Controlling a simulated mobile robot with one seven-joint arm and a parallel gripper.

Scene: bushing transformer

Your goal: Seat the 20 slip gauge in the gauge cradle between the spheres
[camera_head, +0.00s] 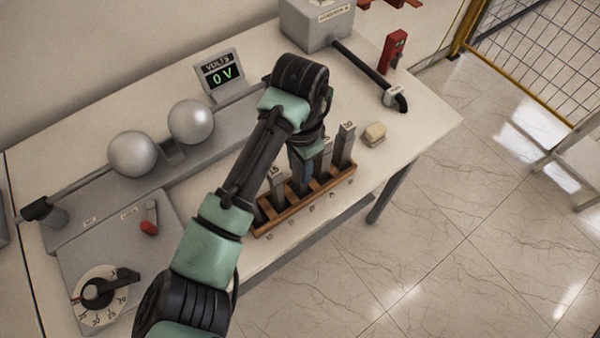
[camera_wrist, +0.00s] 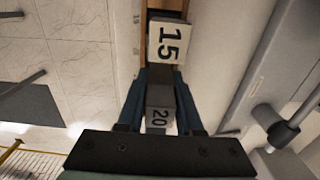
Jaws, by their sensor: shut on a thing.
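The 20 slip gauge (camera_wrist: 158,119) is a grey block with a white label, between the two dark blue fingers of my gripper (camera_wrist: 161,92) in the wrist view. My gripper is shut on it. In the head view my wrist hides most of my gripper (camera_head: 304,168) over the wooden rack (camera_head: 262,232); the gauge's lower part seems to be in a rack slot, but I cannot tell how deep. The gauge cradle (camera_head: 173,153) is a small grey holder between the left sphere (camera_head: 132,154) and the right sphere (camera_head: 191,121). It looks empty.
The 15 gauge (camera_head: 276,185) stands beside the held gauge and also shows close in the wrist view (camera_wrist: 170,42). Taller gauges, including the 30 gauge (camera_head: 345,145), stand to the right. A voltmeter (camera_head: 220,76) reading 0 V stands behind the spheres. A dial (camera_head: 98,292) is front left.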

